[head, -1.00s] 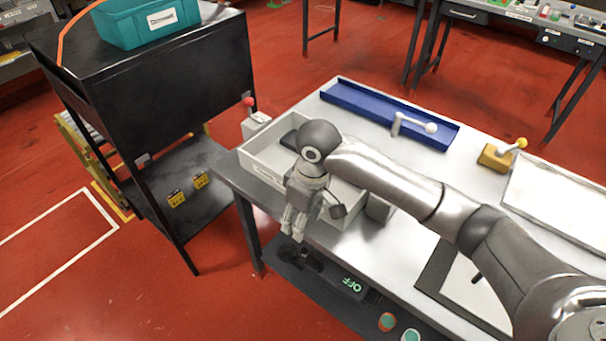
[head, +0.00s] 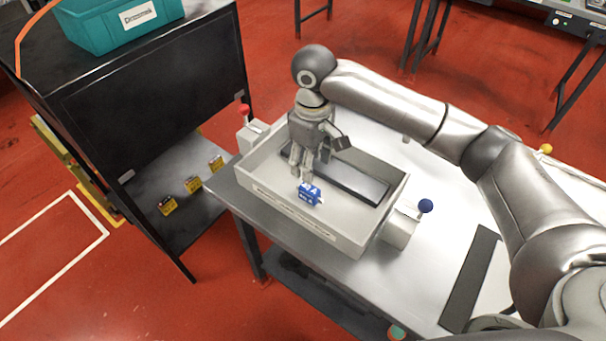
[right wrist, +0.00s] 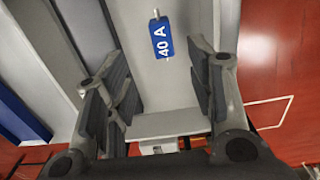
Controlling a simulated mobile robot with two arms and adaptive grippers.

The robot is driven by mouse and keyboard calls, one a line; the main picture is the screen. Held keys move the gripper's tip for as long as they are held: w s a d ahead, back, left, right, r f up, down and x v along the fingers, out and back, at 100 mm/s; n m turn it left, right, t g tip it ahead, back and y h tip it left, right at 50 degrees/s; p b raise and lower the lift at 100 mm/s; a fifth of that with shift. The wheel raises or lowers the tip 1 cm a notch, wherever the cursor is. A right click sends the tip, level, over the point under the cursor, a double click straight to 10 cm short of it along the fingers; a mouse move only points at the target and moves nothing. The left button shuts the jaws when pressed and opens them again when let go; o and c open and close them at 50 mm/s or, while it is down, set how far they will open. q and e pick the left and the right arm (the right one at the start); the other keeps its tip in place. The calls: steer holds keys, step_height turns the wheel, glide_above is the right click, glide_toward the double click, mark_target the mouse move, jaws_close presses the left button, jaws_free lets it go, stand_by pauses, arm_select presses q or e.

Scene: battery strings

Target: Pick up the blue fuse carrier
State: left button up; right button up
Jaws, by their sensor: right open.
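The blue fuse carrier (head: 310,194) lies in the grey-white tray (head: 345,243) on the table, near the tray's front wall. In the right wrist view the carrier (right wrist: 161,38) shows a "40 A" label and metal ends, lying beyond the fingertips. My right gripper (head: 304,172) points down over the tray, just behind and above the carrier. In the right wrist view the right gripper (right wrist: 160,90) is open, with nothing between its fingers. My left gripper is not in view.
A dark bar (head: 350,180) lies in the tray. A blue-knobbed lever (head: 425,206) stands right of the tray, a red-knobbed one (head: 244,110) at its back left. A black shelf unit (head: 150,110) stands left, with several yellow-black blocks (head: 193,185) and a teal bin (head: 115,30).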

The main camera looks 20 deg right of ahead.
mark_target(310, 188)
steer(key=shift+w+f, duration=0.3)
steer(key=shift+f, duration=0.3)
steer(key=shift+w+f, duration=0.25)
steer(key=shift+f, duration=0.3)
steer(key=f, duration=0.1)
steer(key=s+f, duration=0.1)
steer(key=f, duration=0.1)
steer(key=shift+f, duration=0.15)
step_height(310, 188, down, 5)
steer(key=shift+s+a+f+p, duration=0.1)
steer(key=shift+s+p, duration=0.05)
steer(key=shift+p, duration=0.4)
steer(key=c, duration=0.5)
jaws_close()
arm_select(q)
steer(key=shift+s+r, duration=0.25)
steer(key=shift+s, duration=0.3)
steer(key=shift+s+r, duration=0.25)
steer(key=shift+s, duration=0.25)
